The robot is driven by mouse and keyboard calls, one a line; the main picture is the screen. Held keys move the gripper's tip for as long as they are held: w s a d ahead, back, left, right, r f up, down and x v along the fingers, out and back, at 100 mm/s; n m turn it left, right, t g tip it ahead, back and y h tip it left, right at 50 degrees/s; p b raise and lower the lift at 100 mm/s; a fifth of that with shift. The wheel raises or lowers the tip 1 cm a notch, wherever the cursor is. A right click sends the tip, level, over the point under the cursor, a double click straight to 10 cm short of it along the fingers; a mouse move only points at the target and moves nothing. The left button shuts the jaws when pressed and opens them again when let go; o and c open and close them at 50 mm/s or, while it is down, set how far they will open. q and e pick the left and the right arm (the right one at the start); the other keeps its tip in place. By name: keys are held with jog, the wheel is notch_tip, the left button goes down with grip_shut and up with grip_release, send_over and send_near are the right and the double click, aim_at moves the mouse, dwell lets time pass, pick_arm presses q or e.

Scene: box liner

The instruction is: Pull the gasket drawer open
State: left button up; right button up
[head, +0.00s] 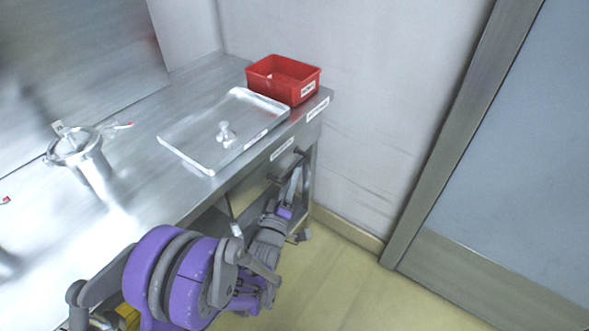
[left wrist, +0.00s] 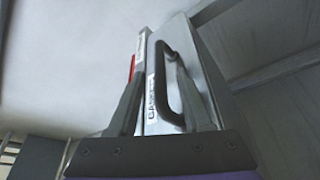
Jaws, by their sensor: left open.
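The gasket drawer (left wrist: 152,122) shows in the left wrist view as a narrow grey front with a white label reading "GASKETS". Its black bow handle (left wrist: 162,82) stands out from the front. My left gripper (left wrist: 160,72) is open, with one finger on each side of the handle; whether either finger touches it I cannot tell. In the head view my left gripper (head: 297,176) is under the right end of the bench, close to the drawer front, which my arm and the bench edge largely hide. I cannot tell whether the drawer is fully closed. My right gripper is not in view.
On the steel bench (head: 140,135) stand a shallow metal tray (head: 190,140) with a small metal part (head: 226,133), a red bin (head: 285,80) at the far corner, and a metal vessel (head: 85,160) at left. The floor (head: 345,285) right of the bench is clear up to the wall.

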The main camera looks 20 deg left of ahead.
pick_arm(q)
jog(key=shift+x, duration=1.9)
grip_shut()
